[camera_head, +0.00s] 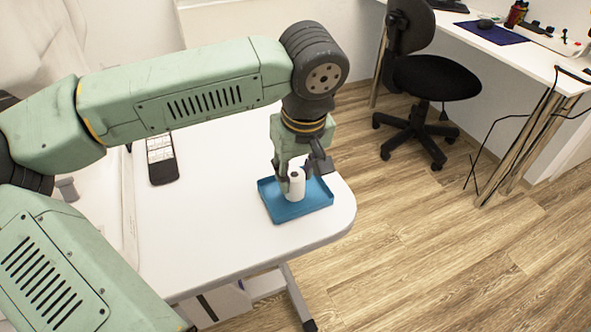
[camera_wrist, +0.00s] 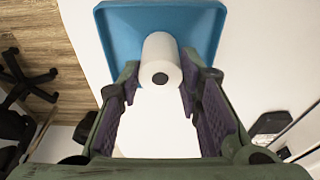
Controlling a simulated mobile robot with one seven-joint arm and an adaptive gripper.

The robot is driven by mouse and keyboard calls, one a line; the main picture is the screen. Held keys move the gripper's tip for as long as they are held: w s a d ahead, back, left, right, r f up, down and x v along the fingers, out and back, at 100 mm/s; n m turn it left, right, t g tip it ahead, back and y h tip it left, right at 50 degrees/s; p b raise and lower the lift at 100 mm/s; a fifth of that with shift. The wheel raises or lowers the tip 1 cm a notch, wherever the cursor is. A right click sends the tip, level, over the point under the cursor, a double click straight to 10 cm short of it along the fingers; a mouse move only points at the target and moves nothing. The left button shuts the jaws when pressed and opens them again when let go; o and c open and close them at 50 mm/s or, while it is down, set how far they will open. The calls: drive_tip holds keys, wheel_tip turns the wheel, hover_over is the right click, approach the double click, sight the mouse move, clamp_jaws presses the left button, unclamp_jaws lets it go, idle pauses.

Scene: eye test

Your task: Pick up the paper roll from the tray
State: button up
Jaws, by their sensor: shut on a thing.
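The white paper roll (camera_head: 296,188) is upright, with its dark core hole facing up, over the blue tray (camera_head: 303,211) near the table's right end. My gripper (camera_head: 296,178) comes down from above, with one finger on each side of the roll, shut on it. In the wrist view the roll (camera_wrist: 162,55) sits between the two fingertips, and the tray (camera_wrist: 208,25) shows behind it. The roll's lower end is inside the tray's outline; I cannot tell whether it touches the tray floor.
The white table (camera_head: 210,240) is mostly bare around the tray. A dark handheld device (camera_head: 162,160) lies at its back left. Beyond the table's right edge are the wooden floor (camera_head: 400,250), a black office chair (camera_head: 430,80) and a white desk (camera_head: 520,55).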

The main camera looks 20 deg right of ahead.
sight(294, 172)
drive_tip(key=shift+r+p, duration=1.1)
drive_tip(key=shift+r, duration=0.85)
